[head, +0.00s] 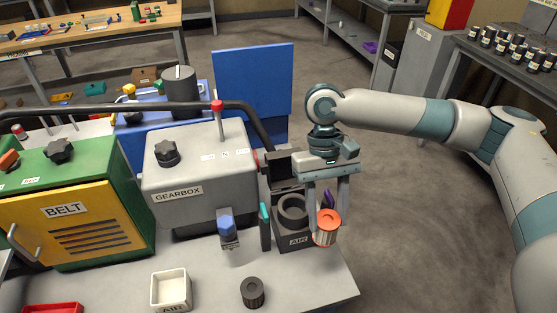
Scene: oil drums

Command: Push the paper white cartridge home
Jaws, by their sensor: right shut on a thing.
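My right gripper (327,207) points down at the bench's right end and is shut on a round cartridge (326,226). The cartridge has an orange top ring and a pale, striped side. It is upright, in front of and to the right of the round opening of the dark AIR housing (291,238), not in that opening. The housing's dark lid (285,168) stands open behind it. A dark grey cartridge (253,292) stands on the bench at the front. My left gripper is not in view.
A white AIR tray (170,306) stands left of the dark cartridge. The grey GEARBOX (190,175), a blue-topped part (227,228) and a teal-topped part (265,228) crowd the housing's left. The yellow BELT cabinet (90,235) is farther left. Open floor lies right of the bench.

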